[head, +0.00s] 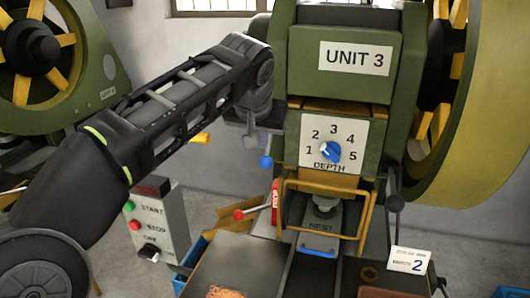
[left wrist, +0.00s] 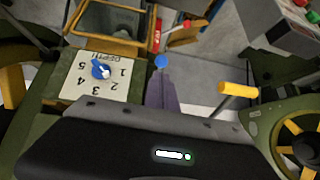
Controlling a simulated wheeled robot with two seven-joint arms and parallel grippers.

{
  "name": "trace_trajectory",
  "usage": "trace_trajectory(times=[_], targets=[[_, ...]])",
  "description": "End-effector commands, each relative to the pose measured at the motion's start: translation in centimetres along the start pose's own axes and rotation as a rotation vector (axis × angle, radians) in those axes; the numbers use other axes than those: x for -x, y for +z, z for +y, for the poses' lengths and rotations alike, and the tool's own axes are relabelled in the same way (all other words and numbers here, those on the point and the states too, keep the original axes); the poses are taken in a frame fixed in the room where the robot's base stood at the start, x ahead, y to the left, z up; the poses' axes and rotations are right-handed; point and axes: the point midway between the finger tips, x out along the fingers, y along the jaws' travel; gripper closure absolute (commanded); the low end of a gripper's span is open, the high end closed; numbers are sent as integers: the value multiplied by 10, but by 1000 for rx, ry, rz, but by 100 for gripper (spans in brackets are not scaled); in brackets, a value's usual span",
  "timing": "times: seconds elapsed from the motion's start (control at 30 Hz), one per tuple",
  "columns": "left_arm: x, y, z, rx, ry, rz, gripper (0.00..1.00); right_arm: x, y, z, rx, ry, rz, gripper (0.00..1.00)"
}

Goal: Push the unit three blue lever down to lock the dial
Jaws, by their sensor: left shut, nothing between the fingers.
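The machine marked UNIT 3 (head: 355,58) stands at the centre right of the head view. Its depth plate (head: 345,132) carries a blue dial (head: 330,152), which also shows in the left wrist view (left wrist: 101,69). The blue lever's ball (head: 265,162) is at the machine's left side, left of and slightly below the dial; it also shows in the left wrist view (left wrist: 161,61). My left gripper (head: 250,141) is shut and empty, just above and left of this ball. I cannot tell whether they touch. The lever's shaft is mostly hidden. My right gripper is not in view.
A yellow handle (head: 200,138) sticks out left of the blue ball. A red-tipped lever (head: 240,214) stands below it. A START/STOP box (head: 160,228) is at lower left. A yellow guard frame (head: 364,215) and a large yellow-green wheel (head: 490,120) flank the right.

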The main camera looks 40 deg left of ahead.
Motion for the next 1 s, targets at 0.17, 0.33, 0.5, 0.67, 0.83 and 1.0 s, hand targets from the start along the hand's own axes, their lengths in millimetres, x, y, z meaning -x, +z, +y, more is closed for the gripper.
trace_trajectory(times=[0.17,0.33,0.5,0.67,0.83,1.0], targets=[[-13,1,0,-1,-1,-3,100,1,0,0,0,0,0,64],[-39,1,0,0,-2,-5,100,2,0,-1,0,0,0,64],[-73,1,0,-1,-1,-6,100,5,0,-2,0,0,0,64],[-104,0,0,-1,0,-4,100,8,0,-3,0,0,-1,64],[-126,-8,-3,-1,0,-3,100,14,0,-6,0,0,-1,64],[-136,-10,-4,-1,0,-1,100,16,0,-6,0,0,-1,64]])
